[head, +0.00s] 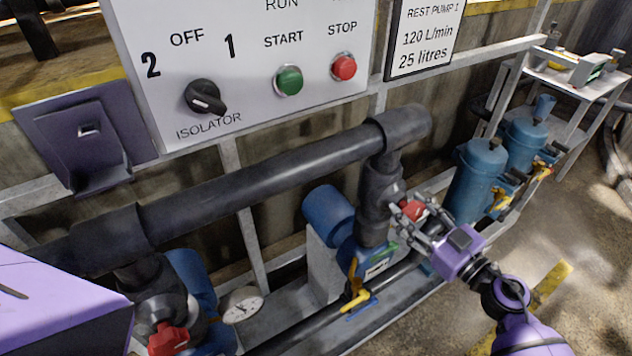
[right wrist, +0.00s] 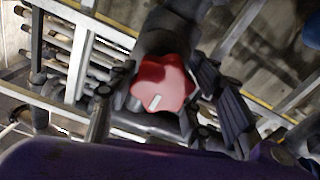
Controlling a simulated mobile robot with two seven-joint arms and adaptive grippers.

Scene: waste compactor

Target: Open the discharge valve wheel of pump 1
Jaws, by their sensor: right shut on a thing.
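A red valve wheel (head: 414,211) is on the front of the right-hand black vertical pipe, above a blue pump (head: 350,235). My right gripper (head: 411,216) is at this wheel, its fingers on either side and shut on it. In the right wrist view the red lobed wheel (right wrist: 165,80), with a white mark near its lower edge, sits between the dark fingers (right wrist: 165,105). A second red wheel (head: 168,338) is on the left-hand valve at the bottom left, with no gripper near it. My left gripper is out of view.
A white panel (head: 225,60) with an isolator knob (head: 205,97), green start button (head: 288,81) and red stop button (head: 344,66) hangs above. A black pipe (head: 250,180) runs below it. A yellow lever (head: 355,290), a gauge (head: 242,304) and blue canisters (head: 478,180) stand nearby.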

